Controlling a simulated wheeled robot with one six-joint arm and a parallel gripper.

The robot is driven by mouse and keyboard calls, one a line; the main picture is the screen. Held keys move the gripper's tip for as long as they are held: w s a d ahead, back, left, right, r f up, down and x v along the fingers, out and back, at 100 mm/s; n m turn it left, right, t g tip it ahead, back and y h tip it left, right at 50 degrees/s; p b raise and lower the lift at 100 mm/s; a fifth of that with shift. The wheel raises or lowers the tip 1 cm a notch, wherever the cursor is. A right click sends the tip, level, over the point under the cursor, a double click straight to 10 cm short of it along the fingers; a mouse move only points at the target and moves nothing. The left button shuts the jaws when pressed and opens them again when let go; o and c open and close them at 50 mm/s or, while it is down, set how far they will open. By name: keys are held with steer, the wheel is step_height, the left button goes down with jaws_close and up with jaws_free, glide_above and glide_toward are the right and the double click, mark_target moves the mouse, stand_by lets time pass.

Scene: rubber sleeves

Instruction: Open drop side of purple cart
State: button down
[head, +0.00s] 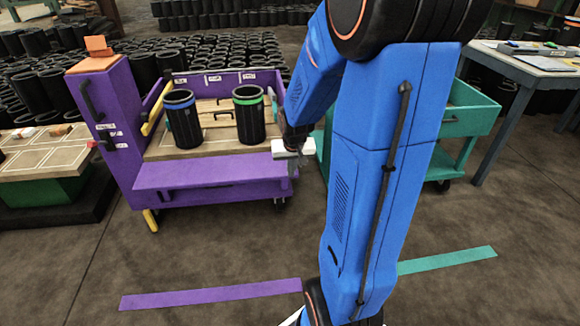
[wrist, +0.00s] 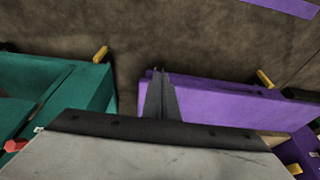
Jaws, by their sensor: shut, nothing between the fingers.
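The purple cart (head: 120,115) stands left of centre in the head view. Its front purple panel (head: 210,172) is angled outward, below the wooden bed, and its broad face shows from above. Whether it is fully lowered I cannot tell. Two black sleeves stand on the bed, one with a blue band (head: 182,118) and one with a green band (head: 249,113). My gripper (head: 293,170) is at the right end of the panel, shut and empty. In the wrist view the fingers (wrist: 158,80) point down beside the purple panel (wrist: 215,105); contact is unclear.
A teal cart (head: 470,115) stands to the right, partly behind my arm; its side (wrist: 60,85) is close in the wrist view. A low table with a tray (head: 45,158) is at the left. Purple (head: 210,294) and teal (head: 447,260) floor strips mark open floor in front.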

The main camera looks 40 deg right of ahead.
steer(key=shift+s+a, duration=0.2)
steer(key=shift+s, duration=0.15)
steer(key=w+a+f+n+g+h, duration=0.1)
steer(key=a+f+n+g+h, duration=0.15)
steer(key=f+n, duration=0.4)
steer(key=w+a+f+n+g+h, duration=0.1)
steer(key=a+f+n+h, duration=0.3)
steer(key=n, duration=0.6)
steer(key=w+a+f+n+t, duration=0.2)
steer(key=w+a+n+t, duration=0.25)
steer(key=a+n, duration=0.3)
steer(key=w+a+f+n+t+y, duration=0.1)
steer(key=w+a+f+n+t, duration=0.1)
steer(key=w+a+n+t, duration=0.5)
steer(key=w+a+f+n+t, duration=0.15)
steer(key=w+a+n, duration=0.35)
steer(key=a, duration=0.6)
steer(key=w+d+r, duration=0.1)
steer(key=w+d, duration=0.3)
steer(key=w, duration=0.3)
steer(key=shift+w+d, duration=0.25)
steer(key=shift+d, duration=0.1)
